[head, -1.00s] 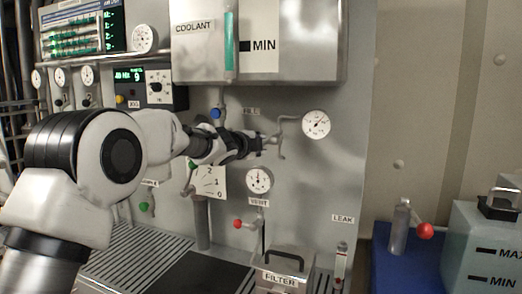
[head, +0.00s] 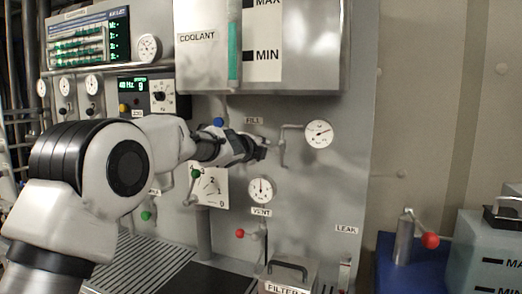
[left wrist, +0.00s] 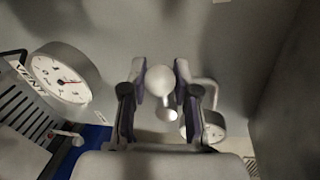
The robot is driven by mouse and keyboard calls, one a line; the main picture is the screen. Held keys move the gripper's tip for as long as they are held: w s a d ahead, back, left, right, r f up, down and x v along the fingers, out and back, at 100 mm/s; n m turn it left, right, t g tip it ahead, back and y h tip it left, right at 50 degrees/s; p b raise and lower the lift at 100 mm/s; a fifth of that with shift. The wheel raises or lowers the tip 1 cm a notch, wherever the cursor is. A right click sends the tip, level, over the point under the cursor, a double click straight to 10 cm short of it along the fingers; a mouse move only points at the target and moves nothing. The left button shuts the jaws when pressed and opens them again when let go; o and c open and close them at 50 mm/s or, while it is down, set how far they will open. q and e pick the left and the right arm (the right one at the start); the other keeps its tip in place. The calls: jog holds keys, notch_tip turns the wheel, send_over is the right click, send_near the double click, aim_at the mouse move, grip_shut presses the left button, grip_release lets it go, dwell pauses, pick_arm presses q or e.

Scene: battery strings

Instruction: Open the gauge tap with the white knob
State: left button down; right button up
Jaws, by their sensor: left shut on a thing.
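The white knob (left wrist: 159,79) is a round ball on a short stem in the left wrist view. My left gripper (left wrist: 160,92) has a finger on each side of it and is shut on it. In the head view my left gripper (head: 262,150) is at the panel below the FILL label, and its fingers hide the knob. A thin bent pipe (head: 283,145) runs from just right of the fingertips to a round white gauge (head: 319,134). That gauge (left wrist: 212,128) is partly hidden behind a finger in the left wrist view. My right gripper is in neither view.
Below are the VENT gauge (head: 261,190) and a red-knobbed lever (head: 240,233). A blue-knobbed tap (head: 218,122) is close above my left wrist, and a green-knobbed tap (head: 196,174) below it. The coolant tank (head: 205,65) overhangs. The panel right of the gauge is clear.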

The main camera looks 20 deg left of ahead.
pick_arm(q)
jog(key=c, duration=0.9)
grip_release()
jog(key=shift+o, duration=0.2)
jog(key=s+r, duration=0.2)
jog(key=s, duration=0.9)
jog(key=shift+s+a+r, duration=0.15)
jog(key=shift+s+r, duration=0.05)
jog(key=shift+s, duration=0.15)
